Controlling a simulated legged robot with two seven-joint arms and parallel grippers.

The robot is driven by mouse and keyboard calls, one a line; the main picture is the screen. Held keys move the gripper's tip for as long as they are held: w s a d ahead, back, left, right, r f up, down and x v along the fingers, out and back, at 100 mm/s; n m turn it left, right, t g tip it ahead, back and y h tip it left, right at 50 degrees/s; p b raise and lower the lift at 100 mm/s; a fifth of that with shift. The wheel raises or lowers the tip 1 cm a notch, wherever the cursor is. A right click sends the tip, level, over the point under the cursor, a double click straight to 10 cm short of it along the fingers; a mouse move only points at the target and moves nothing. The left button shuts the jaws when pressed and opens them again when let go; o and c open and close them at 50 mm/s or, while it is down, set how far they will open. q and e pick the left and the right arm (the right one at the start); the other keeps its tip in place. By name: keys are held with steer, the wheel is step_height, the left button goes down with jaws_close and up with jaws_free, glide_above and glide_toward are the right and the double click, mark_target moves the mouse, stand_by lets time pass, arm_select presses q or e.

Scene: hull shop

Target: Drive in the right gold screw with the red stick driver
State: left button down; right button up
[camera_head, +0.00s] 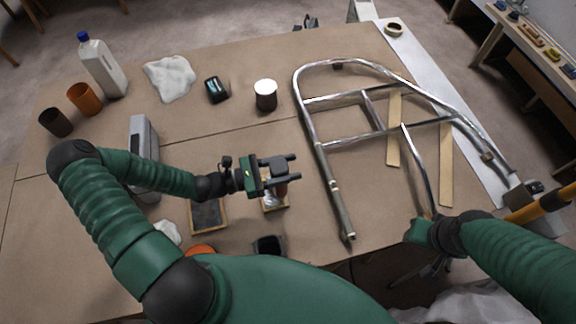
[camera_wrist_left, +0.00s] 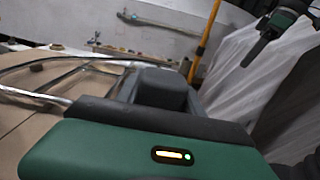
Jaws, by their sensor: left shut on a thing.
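My left gripper (camera_head: 294,168) is over the table's near middle, left of the chrome tube frame, its fingers pointing right. It is shut on a reddish thing (camera_head: 282,188), mostly hidden by the gripper. I cannot make out clearly whether this is the red stick driver. A small wooden tray (camera_head: 284,207) lies below it. I cannot pick out a gold screw in either view. My right arm reaches in beyond the table's near right edge. In the left wrist view my right gripper (camera_wrist_left: 257,50) shows small at the upper right, and I cannot tell its jaw state.
The chrome tube frame (camera_head: 316,140) fills the table's right half, over wooden strips (camera_head: 446,165). A dark-topped block (camera_head: 208,216) lies left of my gripper.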

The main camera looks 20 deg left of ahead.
arm_select(q)
steer(key=shift+f, duration=0.35)
stand_by(0.4)
steer(key=shift+f+p, duration=0.4)
steer(key=shift+p, duration=0.4)
stand_by(3.0)
